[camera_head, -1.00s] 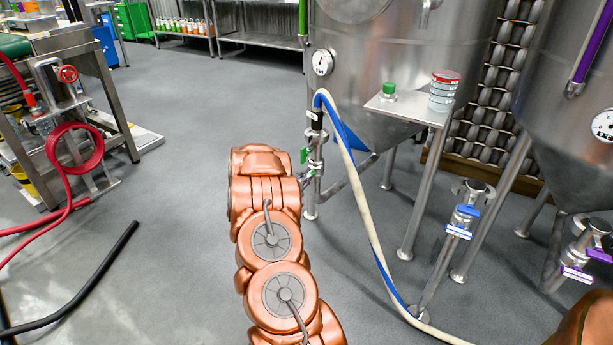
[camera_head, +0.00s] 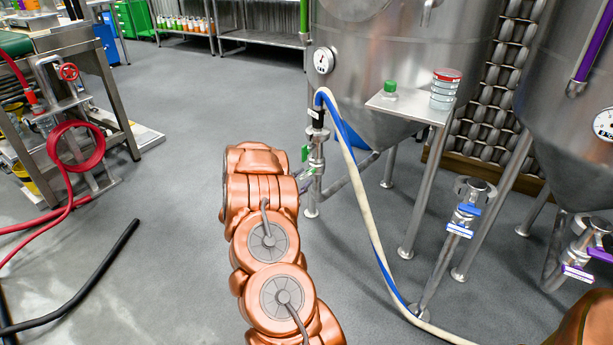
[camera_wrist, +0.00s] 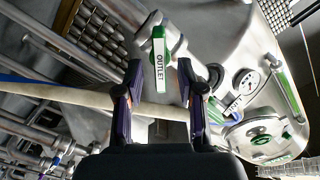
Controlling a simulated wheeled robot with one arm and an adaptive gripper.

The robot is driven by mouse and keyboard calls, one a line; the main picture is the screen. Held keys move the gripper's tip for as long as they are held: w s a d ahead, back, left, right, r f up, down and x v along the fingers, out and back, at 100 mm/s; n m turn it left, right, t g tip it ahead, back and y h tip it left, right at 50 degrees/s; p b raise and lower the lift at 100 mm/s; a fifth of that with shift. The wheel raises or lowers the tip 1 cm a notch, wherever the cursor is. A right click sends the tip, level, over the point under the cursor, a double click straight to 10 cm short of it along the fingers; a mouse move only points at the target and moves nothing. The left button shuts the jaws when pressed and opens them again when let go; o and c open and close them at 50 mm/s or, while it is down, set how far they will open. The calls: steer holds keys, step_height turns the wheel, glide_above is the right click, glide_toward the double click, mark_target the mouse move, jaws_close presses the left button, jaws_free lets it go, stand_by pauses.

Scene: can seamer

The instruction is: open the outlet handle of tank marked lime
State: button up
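The outlet handle (camera_wrist: 159,58) is green with a white label reading OUTLET. In the wrist view it points down the picture between the tips of my gripper (camera_wrist: 158,82). My gripper is open, with one dark finger on each side of the handle and a visible gap to both. In the head view a green part of the outlet valve (camera_head: 305,152) shows beside my arm, on the pipe below the steel tank (camera_head: 400,60).
A cream-and-blue hose (camera_head: 352,165) hangs from the tank's pipe to the floor. A small shelf (camera_head: 410,110) carries a green-capped jar and stacked dishes. Valves with blue (camera_head: 462,222) and purple (camera_head: 580,270) handles stand right.

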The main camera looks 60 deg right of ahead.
mark_target(306, 176)
steer(key=a, duration=0.8)
steer(key=shift+s+a, duration=0.2)
steer(key=shift+a, duration=0.1)
steer(key=shift+f, duration=0.1)
steer(key=shift+w+d+b, duration=0.15)
steer(key=shift+d+b, duration=2.85)
steer(key=shift+b, duration=1.35)
steer(key=shift+w+d+b, duration=0.1)
steer(key=shift+d+b, duration=2.85)
steer(key=shift+b, duration=1.35)
jaws_close()
